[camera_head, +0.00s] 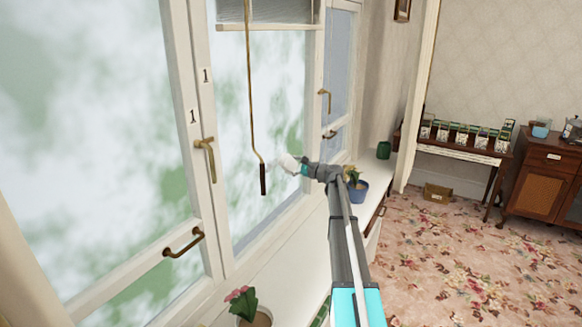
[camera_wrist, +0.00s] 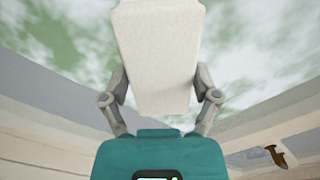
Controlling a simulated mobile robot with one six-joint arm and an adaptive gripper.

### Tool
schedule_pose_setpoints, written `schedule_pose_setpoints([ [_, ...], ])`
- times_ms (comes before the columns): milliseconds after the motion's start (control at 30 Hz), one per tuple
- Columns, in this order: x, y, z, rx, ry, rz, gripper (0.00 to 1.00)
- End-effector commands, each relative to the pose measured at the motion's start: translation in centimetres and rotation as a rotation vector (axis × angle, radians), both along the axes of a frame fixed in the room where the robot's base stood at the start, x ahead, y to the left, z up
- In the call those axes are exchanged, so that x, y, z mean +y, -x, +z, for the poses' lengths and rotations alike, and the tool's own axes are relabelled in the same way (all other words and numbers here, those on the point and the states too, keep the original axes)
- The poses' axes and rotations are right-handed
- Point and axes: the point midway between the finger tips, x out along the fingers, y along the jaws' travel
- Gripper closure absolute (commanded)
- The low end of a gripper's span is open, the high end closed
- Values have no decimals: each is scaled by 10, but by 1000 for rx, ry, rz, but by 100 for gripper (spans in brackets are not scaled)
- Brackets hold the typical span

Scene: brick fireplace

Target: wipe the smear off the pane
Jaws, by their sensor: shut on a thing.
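My gripper (camera_head: 301,167) is shut on a whitish pad (camera_head: 288,163), in front of the window pane (camera_head: 280,85). In the wrist view my gripper (camera_wrist: 160,85) has one finger on each side of the pad (camera_wrist: 157,50), whose broad pale face fills the upper middle. The pane (camera_wrist: 250,40) lies beyond it. I cannot tell whether the pad touches the glass. The pane shows cloudy white and green patches; I cannot tell a smear from the view outside.
A brass rod with a dark handle (camera_head: 263,180) hangs just left of the pad. Brass window handles (camera_head: 206,158) stick out of the frames. A pink-flowered plant (camera_head: 241,302) stands at the bottom.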

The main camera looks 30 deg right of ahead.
Motion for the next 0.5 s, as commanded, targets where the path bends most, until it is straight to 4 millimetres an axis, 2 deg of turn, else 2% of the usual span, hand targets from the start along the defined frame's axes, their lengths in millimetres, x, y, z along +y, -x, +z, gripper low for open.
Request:
schedule_pose_setpoints([
  [267, 0, 1, -1, 0, 0, 0, 60],
  [500, 9, 6, -1, 0, 0, 0, 60],
])
